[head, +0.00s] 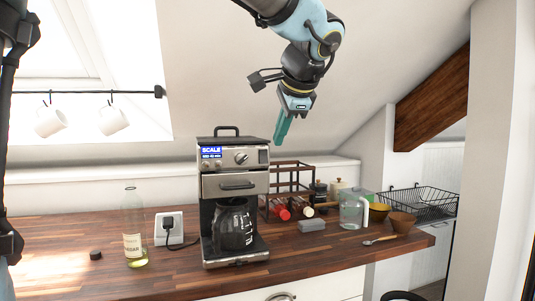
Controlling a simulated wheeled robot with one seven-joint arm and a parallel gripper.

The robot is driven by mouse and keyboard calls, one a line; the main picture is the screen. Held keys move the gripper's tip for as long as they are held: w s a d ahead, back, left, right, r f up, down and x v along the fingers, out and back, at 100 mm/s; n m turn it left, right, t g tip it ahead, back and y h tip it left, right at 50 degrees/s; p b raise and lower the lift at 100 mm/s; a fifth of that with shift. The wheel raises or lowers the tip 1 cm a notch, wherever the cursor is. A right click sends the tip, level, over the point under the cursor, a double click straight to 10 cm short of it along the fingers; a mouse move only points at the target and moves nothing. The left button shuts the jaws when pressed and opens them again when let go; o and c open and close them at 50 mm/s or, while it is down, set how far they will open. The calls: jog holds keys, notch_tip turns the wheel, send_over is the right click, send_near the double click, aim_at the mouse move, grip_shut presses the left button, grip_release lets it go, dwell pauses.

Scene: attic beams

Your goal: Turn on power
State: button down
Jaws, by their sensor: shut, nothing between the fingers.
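A coffee machine (219,185) stands on the wooden counter, with a lit blue panel (211,152) reading SCALE, a round knob (241,158) and small buttons below the panel. A dark glass carafe (234,228) sits in its lower bay. A white socket box (169,227) with a black plug in it stands left of the machine, and a cord runs toward the machine. My gripper (281,138) has teal fingers, is shut and empty, and hangs in the air above and right of the machine, pointing down. It appears apart from everything.
A glass bottle (134,232) and a small black cap (96,255) stand at left. Right of the machine are a rack (291,166), a grey block (312,225), a glass jug (351,211), a spoon (380,240) and a wire basket (425,202). Two mugs (50,121) hang from a rail.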

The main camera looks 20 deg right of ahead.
aim_at(264, 163)
jog(key=p+x, duration=0.1)
jog(key=x, duration=0.2)
jog(key=w+r+p+x, duration=0.1)
jog(key=x, duration=0.2)
jog(key=p+x, duration=0.1)
jog(key=x, duration=0.3)
jog(key=shift+w+d+r, duration=0.15)
jog(key=shift+w+r, duration=0.15)
jog(key=shift+w, duration=0.2)
jog(key=shift+w+f, duration=0.15)
jog(key=shift+f, duration=0.05)
jog(key=shift+r, duration=0.2)
